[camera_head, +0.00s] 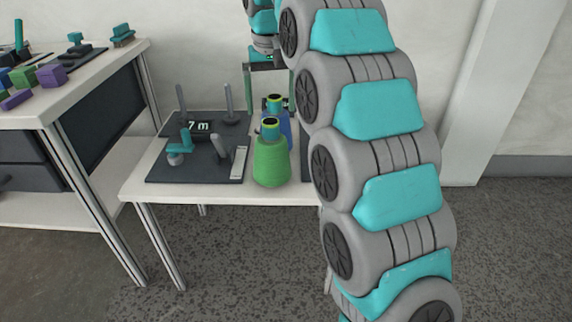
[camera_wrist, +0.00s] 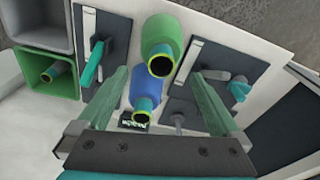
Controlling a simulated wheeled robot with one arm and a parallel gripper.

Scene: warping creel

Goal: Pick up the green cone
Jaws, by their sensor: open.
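The green cone (camera_head: 271,160) stands upright near the front edge of the white table, with a teal top and a yellow-rimmed tip. It also shows in the wrist view (camera_wrist: 162,42), upper middle. A blue cone (camera_head: 280,124) stands right behind it, partly hidden in the head view; the wrist view shows it (camera_wrist: 146,92) closer to my gripper. My gripper (camera_wrist: 160,95) is open, with green fingers spread on either side of the blue cone. The green cone lies beyond the fingertips, not between them. In the head view my arm hides part of the gripper.
A dark plate (camera_head: 203,173) with upright pegs, a teal-handled part and a small display is left of the cones. Another dark plate (camera_wrist: 108,28) and grey-green bins (camera_wrist: 48,70) show at left in the wrist view. A side table (camera_head: 75,84) holds coloured blocks.

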